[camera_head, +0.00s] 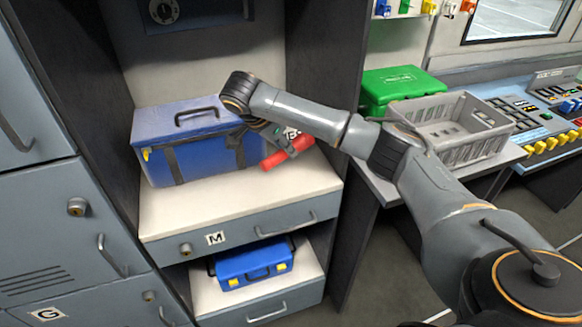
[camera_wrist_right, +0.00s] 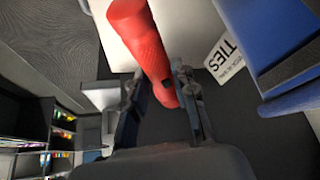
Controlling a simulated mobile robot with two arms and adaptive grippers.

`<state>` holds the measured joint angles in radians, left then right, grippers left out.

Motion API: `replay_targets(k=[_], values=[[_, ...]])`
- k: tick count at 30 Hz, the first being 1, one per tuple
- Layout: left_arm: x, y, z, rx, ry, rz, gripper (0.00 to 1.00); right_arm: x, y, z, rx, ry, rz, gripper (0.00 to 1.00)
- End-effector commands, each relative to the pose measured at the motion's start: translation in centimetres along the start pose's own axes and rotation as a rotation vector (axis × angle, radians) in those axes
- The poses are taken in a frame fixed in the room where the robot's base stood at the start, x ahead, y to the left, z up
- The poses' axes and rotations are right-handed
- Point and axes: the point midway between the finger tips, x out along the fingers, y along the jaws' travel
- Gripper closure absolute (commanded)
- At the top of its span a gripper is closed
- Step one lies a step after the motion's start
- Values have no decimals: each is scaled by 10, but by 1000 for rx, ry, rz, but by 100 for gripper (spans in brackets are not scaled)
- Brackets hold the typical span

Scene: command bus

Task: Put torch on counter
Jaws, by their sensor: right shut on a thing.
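The torch is a red cylinder (camera_head: 287,153), held at the right side of the blue toolbox, above the white shelf surface (camera_head: 225,203). It also shows in the right wrist view (camera_wrist_right: 143,40), running from the top edge down between the fingers. My right gripper (camera_head: 272,143) is shut on the torch; its fingers also show in the right wrist view (camera_wrist_right: 160,98). A light counter (camera_head: 385,187) stands to the right, beyond a dark upright panel. My left gripper is not in view.
The blue toolbox (camera_head: 205,150) fills the shelf's left part, close to my right gripper. A grey crate (camera_head: 462,145) and a green case (camera_head: 400,82) occupy the counter. A smaller blue case (camera_head: 254,262) sits in the lower compartment. The shelf's front strip is bare.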

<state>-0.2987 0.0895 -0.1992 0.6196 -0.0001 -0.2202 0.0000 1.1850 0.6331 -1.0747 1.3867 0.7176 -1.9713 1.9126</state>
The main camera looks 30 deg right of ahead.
Motion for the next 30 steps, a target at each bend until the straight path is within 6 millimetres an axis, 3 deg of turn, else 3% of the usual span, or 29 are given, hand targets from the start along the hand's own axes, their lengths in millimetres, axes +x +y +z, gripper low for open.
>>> replay_targets(k=[4,12,18,29,30], values=[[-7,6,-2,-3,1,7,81,24,-2,-8,1,2,-1,100],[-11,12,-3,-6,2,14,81,50,-4,-11,1,1,-1,100],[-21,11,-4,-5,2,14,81,72,-4,3,-2,1,-2,100],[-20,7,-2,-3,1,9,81,78,-4,6,0,0,-4,100],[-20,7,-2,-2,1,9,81,78,-4,7,-1,0,-4,69]])
